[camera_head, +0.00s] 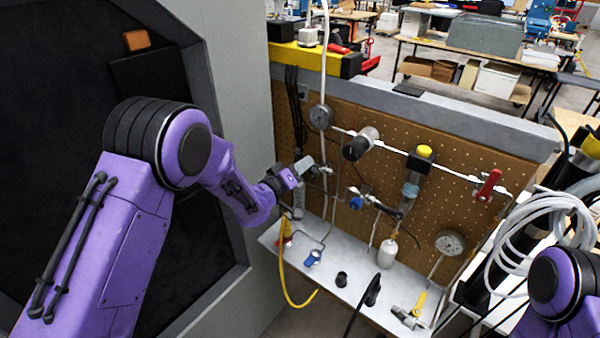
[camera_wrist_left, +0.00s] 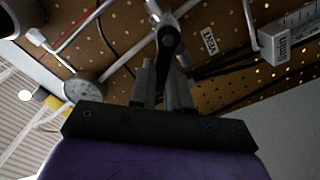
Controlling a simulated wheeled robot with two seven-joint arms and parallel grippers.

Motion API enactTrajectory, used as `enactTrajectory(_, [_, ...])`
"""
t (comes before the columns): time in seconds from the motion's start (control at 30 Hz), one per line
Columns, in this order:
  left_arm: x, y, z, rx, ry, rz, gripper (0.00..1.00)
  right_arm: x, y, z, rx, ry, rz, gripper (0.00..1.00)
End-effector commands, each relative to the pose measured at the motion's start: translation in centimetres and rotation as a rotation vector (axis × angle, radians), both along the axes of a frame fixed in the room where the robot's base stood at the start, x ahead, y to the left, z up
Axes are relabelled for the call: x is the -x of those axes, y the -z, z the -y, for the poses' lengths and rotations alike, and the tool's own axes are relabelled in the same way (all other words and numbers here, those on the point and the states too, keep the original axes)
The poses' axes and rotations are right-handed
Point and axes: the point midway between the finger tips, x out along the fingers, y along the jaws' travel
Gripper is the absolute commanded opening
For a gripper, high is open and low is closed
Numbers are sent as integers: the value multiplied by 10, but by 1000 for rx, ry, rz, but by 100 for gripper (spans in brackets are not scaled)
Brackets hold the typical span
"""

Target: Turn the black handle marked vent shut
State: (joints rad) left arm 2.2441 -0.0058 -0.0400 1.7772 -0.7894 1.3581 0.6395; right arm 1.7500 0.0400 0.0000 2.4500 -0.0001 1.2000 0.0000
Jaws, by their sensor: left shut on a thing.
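The black handle (camera_wrist_left: 168,42) shows in the left wrist view on a metal valve, beside a small white label (camera_wrist_left: 209,40) that seems to read VENT upside down. My left gripper (camera_wrist_left: 164,82) is shut on the handle, with one grey finger on each side of its lower end. In the head view my left gripper (camera_head: 308,168) is at the left part of the brown pegboard, by the valve and pipes. It mostly hides the handle there. My right gripper is out of view; only part of my right arm shows at the lower right.
On the pegboard (camera_head: 455,185) are a gauge (camera_head: 320,117), a red handle (camera_head: 489,186), a yellow-topped black part (camera_head: 421,157) and another black lever (camera_head: 384,208). A grey shelf (camera_head: 330,275) below holds loose parts. A yellow hose (camera_head: 284,270) hangs below my gripper.

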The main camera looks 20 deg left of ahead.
Motion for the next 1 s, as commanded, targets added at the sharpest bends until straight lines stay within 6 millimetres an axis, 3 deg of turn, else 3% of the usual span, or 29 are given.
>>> enactTrajectory(0.6, [7,-7,18,-532,1,192,0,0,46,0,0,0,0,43])
enactTrajectory(1.0, [10,-10,26,-734,1,264,0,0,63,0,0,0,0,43])
